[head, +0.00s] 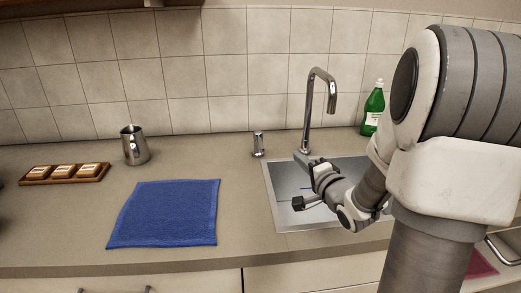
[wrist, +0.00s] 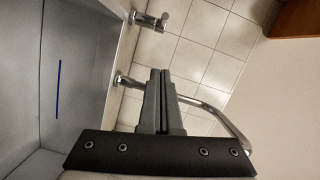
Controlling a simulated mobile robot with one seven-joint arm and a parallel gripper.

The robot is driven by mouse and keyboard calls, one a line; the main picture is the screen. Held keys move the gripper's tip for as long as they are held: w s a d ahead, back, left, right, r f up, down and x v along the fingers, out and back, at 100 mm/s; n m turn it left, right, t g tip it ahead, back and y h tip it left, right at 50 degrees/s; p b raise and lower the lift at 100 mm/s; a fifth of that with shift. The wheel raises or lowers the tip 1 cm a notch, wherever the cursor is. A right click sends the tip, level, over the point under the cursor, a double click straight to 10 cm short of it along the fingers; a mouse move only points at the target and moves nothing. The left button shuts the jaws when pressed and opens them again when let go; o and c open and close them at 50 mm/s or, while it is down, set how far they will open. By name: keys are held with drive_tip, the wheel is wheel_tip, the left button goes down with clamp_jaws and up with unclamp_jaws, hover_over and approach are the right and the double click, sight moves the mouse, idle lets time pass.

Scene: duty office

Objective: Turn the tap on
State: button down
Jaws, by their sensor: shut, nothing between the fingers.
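The chrome tap (head: 318,92) stands behind the sink, its tall spout bent over to the right. In the wrist view the tap's pipe (wrist: 225,112) passes behind the fingers. A short chrome fitting (head: 258,144) with a small top stands on the counter left of the tap; it shows at the top of the wrist view (wrist: 152,20). I cannot tell for sure whether it is the tap's handle. My gripper (head: 300,158) is low over the sink's back edge, near the tap's base; in the wrist view its fingers (wrist: 160,72) are together and empty. No water shows.
The steel sink (head: 282,213) lies under my arm. A green bottle (head: 374,110) stands back right. A blue cloth (head: 165,213), a metal jug (head: 134,146) and a wooden tray (head: 34,181) with blocks are on the left. The counter around the short fitting is clear.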

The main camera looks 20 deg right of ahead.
drive_tip(key=shift+d+f, duration=0.1)
drive_tip(key=shift+d, duration=0.05)
drive_tip(key=b, duration=0.2)
approach(260, 142)
drive_tip(key=w+d, duration=0.5)
drive_tip(key=a, duration=0.2)
drive_tip(key=a+b, duration=0.1)
drive_tip(key=shift+w+a+f, duration=0.25)
drive_tip(key=shift+w+f, duration=0.1)
drive_tip(key=shift+w, duration=0.05)
